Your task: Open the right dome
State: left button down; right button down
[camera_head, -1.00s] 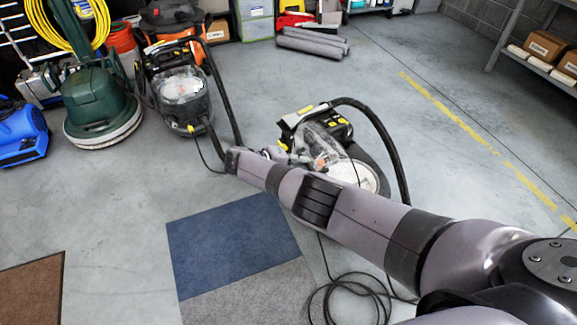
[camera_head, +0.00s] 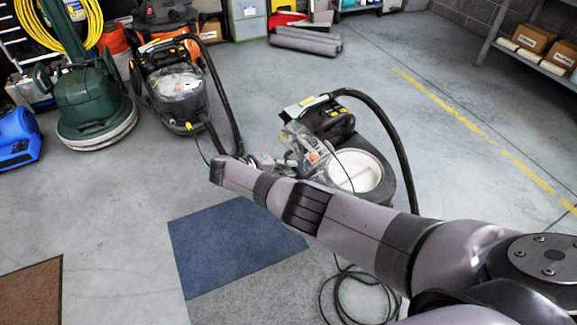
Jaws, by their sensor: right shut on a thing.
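The right machine (camera_head: 379,189) is a black floor cleaner with a black hose handle. Its clear dome (camera_head: 303,143) is tilted up on the left side of the body, swung away from the round white opening (camera_head: 352,172), which lies largely uncovered. My right gripper (camera_head: 268,160), at the end of my grey arm, is at the dome's left edge and shut on the dome; the fingertips are small and partly hidden by my wrist. The left machine (camera_head: 172,100) is similar, with its clear dome (camera_head: 180,84) down. My left gripper is not in view.
A blue mat (camera_head: 230,245) and a grey mat (camera_head: 262,292) lie in front. A black cable (camera_head: 350,292) coils on the floor under my arm. A green floor polisher (camera_head: 92,102) and blue blower (camera_head: 18,138) stand at left. The floor at right is clear.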

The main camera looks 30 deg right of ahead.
jog(key=shift+s+d+f, duration=0.35)
jog(key=shift+d+f, duration=0.05)
jog(key=shift+f, duration=0.2)
jog(key=c, duration=2)
grip_release()
jog(key=shift+c, duration=0.2)
jog(key=shift+o, duration=0.7)
jog(key=shift+d+f, duration=0.25)
jog(key=shift+o, duration=0.6)
jog(key=shift+w, duration=0.15)
jog(key=shift+o, duration=0.7)
jog(key=shift+r, duration=0.15)
jog(key=shift+w+a+r, duration=0.1)
jog(key=shift+a+r, duration=0.05)
jog(key=shift+a, duration=0.1)
